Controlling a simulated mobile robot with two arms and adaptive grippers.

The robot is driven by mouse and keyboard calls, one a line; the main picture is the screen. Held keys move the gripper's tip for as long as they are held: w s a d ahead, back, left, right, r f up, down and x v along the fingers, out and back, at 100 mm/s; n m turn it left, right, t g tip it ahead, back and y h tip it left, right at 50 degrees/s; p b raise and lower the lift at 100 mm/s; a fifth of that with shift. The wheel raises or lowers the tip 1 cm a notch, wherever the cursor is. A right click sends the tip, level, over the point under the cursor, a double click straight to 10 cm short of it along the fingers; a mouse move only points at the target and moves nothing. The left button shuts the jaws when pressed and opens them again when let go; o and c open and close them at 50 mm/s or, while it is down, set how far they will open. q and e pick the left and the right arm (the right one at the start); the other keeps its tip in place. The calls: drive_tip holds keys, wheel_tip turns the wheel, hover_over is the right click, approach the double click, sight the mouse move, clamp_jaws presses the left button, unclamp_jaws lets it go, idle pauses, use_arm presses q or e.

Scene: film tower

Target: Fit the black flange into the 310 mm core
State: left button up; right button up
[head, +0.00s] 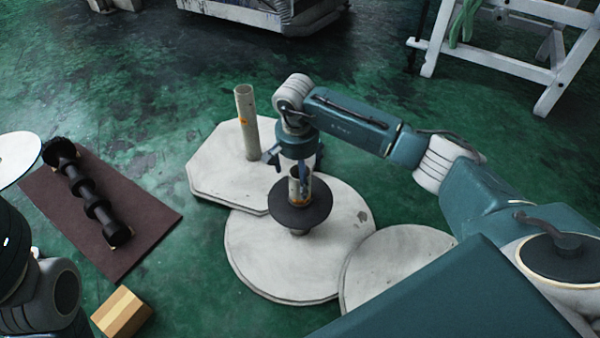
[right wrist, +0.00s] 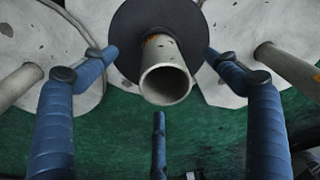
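An upright, hollow pale core (head: 295,184) stands over the middle round pale plate. A flat black disc (head: 300,212) sits around it, above the plate. In the right wrist view the core's open end (right wrist: 165,84) faces the camera, with the disc (right wrist: 128,42) behind it. My right gripper (head: 299,172) is above the disc, around the top of the core. Its blue fingers (right wrist: 160,60) are spread, with gaps to the core. My left gripper is not in view.
A taller pale tube (head: 246,122) stands on an angular plate (head: 215,165) behind. Another round plate (head: 395,255) lies at the right, partly behind my right arm. A wooden block (head: 121,312) is on the green floor near the mat. A white trestle (head: 500,60) stands at the back right.

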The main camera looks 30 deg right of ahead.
wheel_tip(320, 180, up, 12)
drive_tip(key=s+a, duration=0.1)
idle(0.6)
drive_tip(key=shift+f, duration=0.1)
